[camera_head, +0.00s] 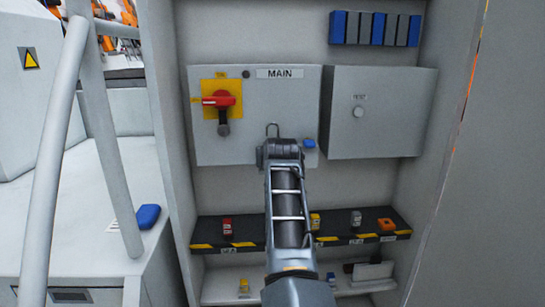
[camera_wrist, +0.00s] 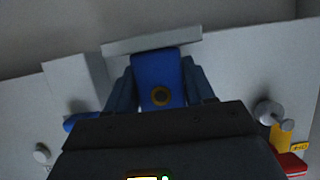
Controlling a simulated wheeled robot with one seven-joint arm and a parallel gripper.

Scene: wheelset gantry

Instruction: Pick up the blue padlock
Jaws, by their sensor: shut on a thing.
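The blue padlock (camera_wrist: 158,75) shows in the wrist view between my two fingers, its body upright with a round dark-and-gold keyhole. My gripper (camera_wrist: 160,88) is shut on it. In the head view my gripper (camera_head: 280,150) is in front of the lower part of the grey MAIN box. A thin metal loop (camera_head: 272,129), which looks like the padlock's shackle, sticks up just above it. The padlock's body is hidden behind my gripper in the head view.
The MAIN box (camera_head: 250,130) carries a red switch handle (camera_head: 219,101) on a yellow plate and a small blue part (camera_head: 309,143). A grey box (camera_head: 375,115) stands right. Below, a striped shelf (camera_head: 260,236) holds red (camera_head: 227,226), yellow (camera_head: 315,221), grey (camera_head: 356,220) and orange (camera_head: 386,225) items.

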